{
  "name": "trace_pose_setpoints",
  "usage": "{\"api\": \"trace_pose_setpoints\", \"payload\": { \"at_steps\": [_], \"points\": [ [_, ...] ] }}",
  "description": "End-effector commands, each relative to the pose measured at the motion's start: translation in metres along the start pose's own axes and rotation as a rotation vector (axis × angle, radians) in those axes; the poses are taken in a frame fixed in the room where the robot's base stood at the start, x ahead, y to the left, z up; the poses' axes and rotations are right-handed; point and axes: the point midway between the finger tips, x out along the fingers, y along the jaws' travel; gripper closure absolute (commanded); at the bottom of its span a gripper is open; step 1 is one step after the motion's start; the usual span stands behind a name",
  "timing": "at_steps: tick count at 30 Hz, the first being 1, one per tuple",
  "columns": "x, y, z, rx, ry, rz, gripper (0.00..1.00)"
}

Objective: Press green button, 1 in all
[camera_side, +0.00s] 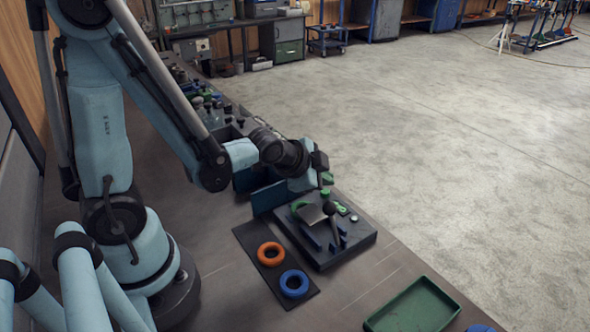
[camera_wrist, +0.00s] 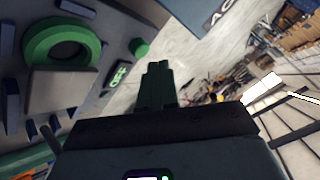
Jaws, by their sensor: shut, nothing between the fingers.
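The small round green button (camera_side: 354,218) sits near the right edge of the dark board (camera_side: 350,242), beside a green label plate (camera_side: 341,208). In the wrist view the button (camera_wrist: 139,47) lies just left of and above my fingertips, and the label (camera_wrist: 117,75) appears to read "OFF". My gripper (camera_side: 326,187) is shut and empty, with its dark green fingers pressed together; it also shows in the wrist view (camera_wrist: 157,65). It appears above the board's far side, apart from the button.
A green ring (camera_wrist: 60,42) stands on the board, with a grey plate (camera_side: 310,214) and blue blocks near it. An orange ring (camera_side: 271,253) and a blue ring (camera_side: 294,283) lie on a dark mat. A green tray (camera_side: 388,325) stands at the table's front right.

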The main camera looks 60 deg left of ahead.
Motion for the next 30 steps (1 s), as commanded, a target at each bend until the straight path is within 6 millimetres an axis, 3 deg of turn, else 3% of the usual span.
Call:
{"api": "trace_pose_setpoints", "payload": {
  "at_steps": [18, 30],
  "points": [
    [-0.033, -0.024, -0.024, 0.0, 0.0, 0.0, 1.0],
    [-0.035, -0.025, -0.025, 0.0, 0.0, 0.0, 1.0]
  ]
}}
